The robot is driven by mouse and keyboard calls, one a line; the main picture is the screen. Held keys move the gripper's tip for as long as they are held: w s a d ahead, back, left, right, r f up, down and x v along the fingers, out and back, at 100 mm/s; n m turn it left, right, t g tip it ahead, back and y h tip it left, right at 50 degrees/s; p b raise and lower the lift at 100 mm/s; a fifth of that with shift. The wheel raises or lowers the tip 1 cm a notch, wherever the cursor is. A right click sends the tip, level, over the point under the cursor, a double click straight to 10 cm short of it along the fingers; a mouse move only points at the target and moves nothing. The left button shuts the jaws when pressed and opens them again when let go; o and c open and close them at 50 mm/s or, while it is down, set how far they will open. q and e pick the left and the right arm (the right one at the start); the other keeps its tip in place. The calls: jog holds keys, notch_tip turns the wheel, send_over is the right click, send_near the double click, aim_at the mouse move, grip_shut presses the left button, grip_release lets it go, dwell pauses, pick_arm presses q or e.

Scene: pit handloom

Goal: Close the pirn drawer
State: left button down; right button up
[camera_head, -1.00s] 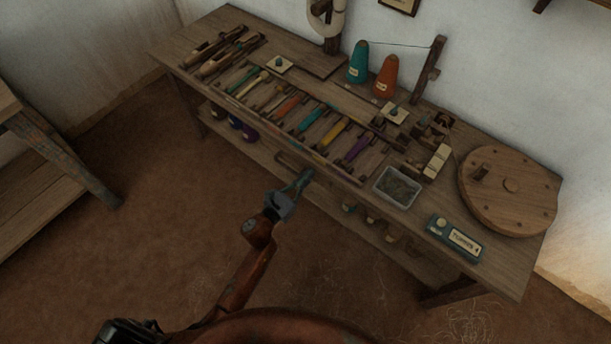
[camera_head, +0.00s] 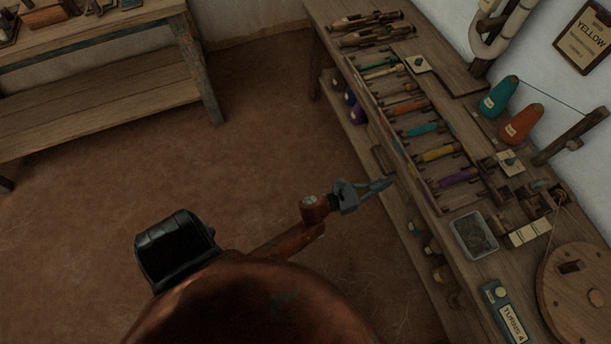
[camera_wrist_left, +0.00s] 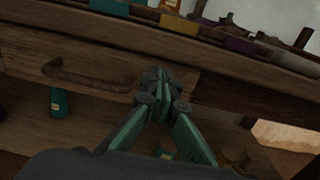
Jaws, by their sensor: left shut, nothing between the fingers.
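The pirn drawer (camera_wrist_left: 115,82) is a wooden front under the bench top, with a dark bar handle (camera_wrist_left: 88,76) left of my gripper in the left wrist view. In the head view its handle (camera_head: 381,159) shows at the bench's front edge. No open drawer interior shows; I cannot tell whether the front is fully flush. My left gripper (camera_head: 386,183) is shut and empty, its tips at the bench front, to the near side of the handle. In the left wrist view the tips (camera_wrist_left: 163,76) are by the right end of the drawer front; contact is unclear. My right gripper is out of view.
The bench top (camera_head: 455,77) holds a rack of coloured pirns (camera_head: 422,129), cones, a grey tray (camera_head: 474,236) and a round wooden wheel (camera_head: 585,290). A lower shelf (camera_wrist_left: 35,130) holds a teal cone (camera_wrist_left: 60,102). Open floor (camera_head: 270,130) lies left of the bench.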

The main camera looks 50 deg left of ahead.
pick_arm(q)
jog(key=p+v, duration=0.2)
jog(key=v, duration=0.9)
jog(key=s+a+f+n+g+y+b, duration=0.1)
jog(key=s+a+f+n+g+y, duration=0.2)
jog(key=f+n, duration=0.5)
jog(key=s+a+f+n+g+y+b, duration=0.1)
jog(key=s+a+f+n+y, duration=0.4)
jog(key=n, duration=0.8)
jog(key=shift+s+a+f+g, duration=0.9)
jog(key=shift+a+f, duration=0.8)
jog(key=shift+a, duration=0.85)
